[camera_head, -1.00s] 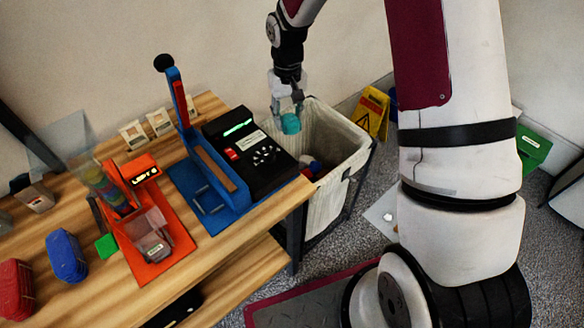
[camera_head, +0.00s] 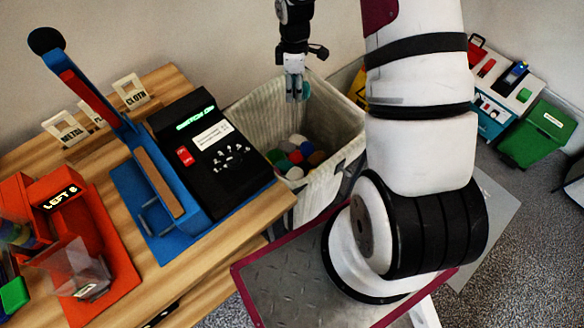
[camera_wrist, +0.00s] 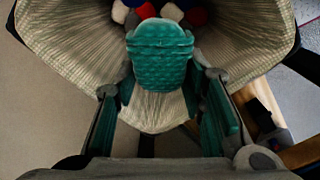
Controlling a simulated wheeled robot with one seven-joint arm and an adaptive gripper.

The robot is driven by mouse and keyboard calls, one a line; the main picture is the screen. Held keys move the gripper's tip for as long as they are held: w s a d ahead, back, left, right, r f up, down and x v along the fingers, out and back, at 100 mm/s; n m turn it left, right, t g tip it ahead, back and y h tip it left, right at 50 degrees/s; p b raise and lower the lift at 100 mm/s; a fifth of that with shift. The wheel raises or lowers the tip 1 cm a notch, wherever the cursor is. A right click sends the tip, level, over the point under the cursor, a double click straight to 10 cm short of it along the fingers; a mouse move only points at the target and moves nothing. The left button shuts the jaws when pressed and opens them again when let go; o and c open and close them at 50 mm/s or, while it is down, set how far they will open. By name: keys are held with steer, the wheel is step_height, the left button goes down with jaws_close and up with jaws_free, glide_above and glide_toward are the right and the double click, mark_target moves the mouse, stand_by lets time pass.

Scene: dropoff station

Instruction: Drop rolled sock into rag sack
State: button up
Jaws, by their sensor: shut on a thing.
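The rolled sock (camera_wrist: 160,62) is teal and ribbed. It is held between the fingers of my gripper (camera_wrist: 162,88) in the wrist view. In the head view my gripper (camera_head: 296,90) points down over the opening of the rag sack (camera_head: 262,108), with a little teal showing at its tip. The rag sack is a pale striped cloth bag in a dark frame, open at the top; its lining (camera_wrist: 75,40) surrounds the sock in the wrist view. Several coloured rolled bundles (camera_head: 297,152) lie at the bottom of the sack, below the sock.
A wooden table (camera_head: 262,205) stands left of the sack, with a black device (camera_head: 212,140), a blue lever press (camera_head: 150,190) and an orange unit (camera_head: 95,240). A green bin (camera_head: 540,132) stands at the right. A yellow sign (camera_head: 358,85) is partly hidden behind my arm.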

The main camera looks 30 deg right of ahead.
steer(key=shift+s+d+f+n, duration=0.1)
steer(key=shift+d+f+n, duration=0.35)
steer(key=shift+f, duration=0.2)
steer(key=shift+f+b, duration=1.7)
steer(key=shift+f, duration=1.15)
steer(key=o, duration=1.2)
steer(key=shift+r, duration=0.1)
step_height(320, 180, up, 12)
steer(key=shift+f, duration=0.1)
